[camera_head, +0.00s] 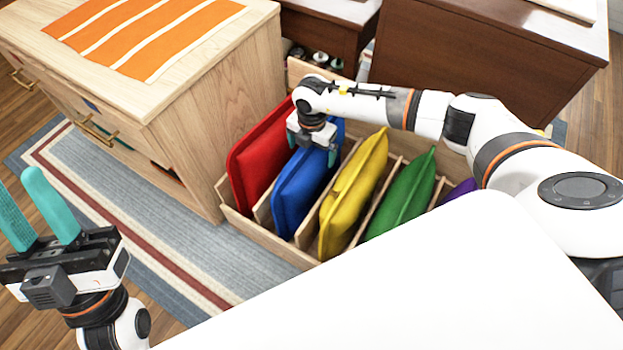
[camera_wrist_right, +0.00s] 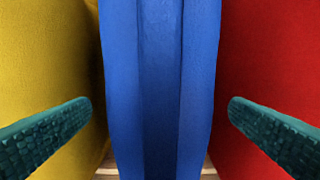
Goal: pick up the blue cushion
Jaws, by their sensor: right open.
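The blue cushion (camera_head: 300,192) stands on edge in a slot of the wooden rack, between the red cushion (camera_head: 257,158) and the yellow cushion (camera_head: 350,195). My right gripper (camera_head: 331,155) is over the upper part of the blue cushion, pointing down. In the right wrist view the blue cushion (camera_wrist_right: 160,90) runs upright between the two open teal fingers, with a gap on each side. My left gripper (camera_head: 40,212) is at the lower left, open and empty, away from the rack.
The wooden rack (camera_head: 268,240) also holds a green cushion (camera_head: 403,195) and a purple cushion (camera_head: 460,190). A light wooden cabinet (camera_head: 215,110) with an orange striped cloth (camera_head: 150,35) stands close to the rack's left. A dark brown cabinet (camera_head: 470,70) stands behind.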

